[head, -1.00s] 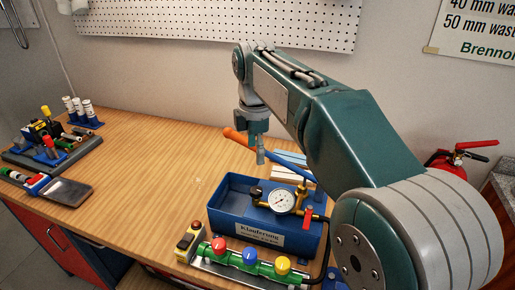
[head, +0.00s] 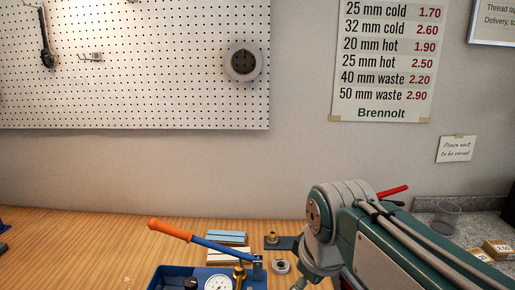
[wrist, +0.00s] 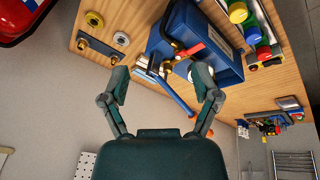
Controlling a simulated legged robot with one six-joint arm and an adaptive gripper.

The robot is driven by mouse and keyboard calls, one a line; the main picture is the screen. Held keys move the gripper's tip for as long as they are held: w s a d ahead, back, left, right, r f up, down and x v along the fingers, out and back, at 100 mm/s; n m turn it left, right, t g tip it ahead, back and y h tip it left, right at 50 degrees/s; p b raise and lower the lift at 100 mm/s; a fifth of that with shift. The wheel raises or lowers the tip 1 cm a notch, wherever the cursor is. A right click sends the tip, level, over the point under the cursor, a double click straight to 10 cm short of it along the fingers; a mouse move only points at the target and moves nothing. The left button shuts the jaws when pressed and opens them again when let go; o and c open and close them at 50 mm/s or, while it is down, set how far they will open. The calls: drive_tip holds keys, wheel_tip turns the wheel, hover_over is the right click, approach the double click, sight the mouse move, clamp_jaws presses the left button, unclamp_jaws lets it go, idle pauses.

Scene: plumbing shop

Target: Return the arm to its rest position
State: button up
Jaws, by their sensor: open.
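My arm (head: 400,245) shows at the lower right of the head view, with an elbow joint raised in front of the wall. My gripper is not clearly visible in the head view. In the wrist view my gripper (wrist: 162,88) is open, its two fingers spread wide with nothing held between them. Beyond the fingers lies the bench with a blue test pump box (wrist: 218,62), seen tilted. The pump's lever, blue with an orange grip (head: 168,230), rises above the box at the bottom of the head view.
A wooden bench (head: 90,250) runs along the wall. A pressure gauge (head: 217,284) sits at the blue box. A red extinguisher (wrist: 22,18) fills a corner of the wrist view. A pegboard (head: 150,70) hangs above.

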drive_tip(key=s+d+f+m+t, duration=0.1)
drive_tip(key=s+d+f+m, duration=0.5)
drive_tip(key=s+d+m, duration=0.1)
drive_tip(key=shift+s+f+m+t+h, duration=0.35)
drive_tip(key=shift+s+m, duration=0.35)
drive_tip(key=shift+s, duration=0.3)
drive_tip(key=shift+r, duration=0.1)
idle(0.8)
